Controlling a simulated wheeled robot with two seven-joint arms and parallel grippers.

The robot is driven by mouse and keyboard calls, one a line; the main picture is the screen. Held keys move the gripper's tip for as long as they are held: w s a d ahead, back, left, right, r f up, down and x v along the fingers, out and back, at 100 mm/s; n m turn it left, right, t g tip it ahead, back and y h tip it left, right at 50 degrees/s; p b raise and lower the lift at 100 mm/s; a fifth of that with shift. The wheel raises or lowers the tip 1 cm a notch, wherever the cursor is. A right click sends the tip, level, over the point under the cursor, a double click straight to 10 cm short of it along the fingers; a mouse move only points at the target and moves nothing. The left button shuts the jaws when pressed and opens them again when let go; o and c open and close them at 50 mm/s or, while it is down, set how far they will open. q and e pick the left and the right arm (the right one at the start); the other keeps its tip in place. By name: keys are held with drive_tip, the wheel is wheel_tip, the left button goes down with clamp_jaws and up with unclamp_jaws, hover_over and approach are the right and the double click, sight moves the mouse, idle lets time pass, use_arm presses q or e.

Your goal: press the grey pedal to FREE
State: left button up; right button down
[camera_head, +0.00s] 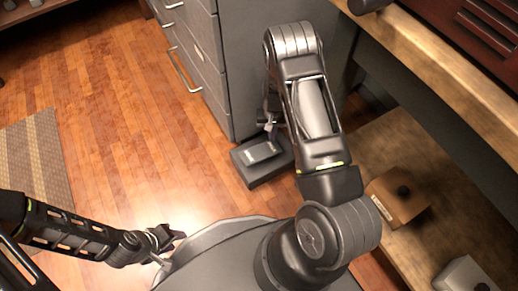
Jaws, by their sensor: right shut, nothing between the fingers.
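The grey pedal (259,154) is a small plate on a dark box (268,172) on the wooden floor, against the foot of the grey drawer cabinet. No lettering on it is readable. My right gripper (272,134) is shut and empty, pointing down at the pedal's far right edge. I cannot tell whether its tips touch the pedal. My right arm hides part of the area beside the box. My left gripper (170,246) is open and empty at lower left, above the floor and well apart from the pedal.
The grey drawer cabinet (240,70) stands directly behind the pedal. A wooden counter (440,62) and a lower shelf (400,150) with a brown box (398,197) lie to the right. A striped rug (35,165) is at left; the floor between is clear.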

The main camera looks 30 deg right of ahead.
wheel_tip(320, 180, up, 3)
drive_tip(key=shift+r+p, duration=0.1)
drive_tip(key=shift+p, duration=0.8)
drive_tip(key=shift+s, duration=0.1)
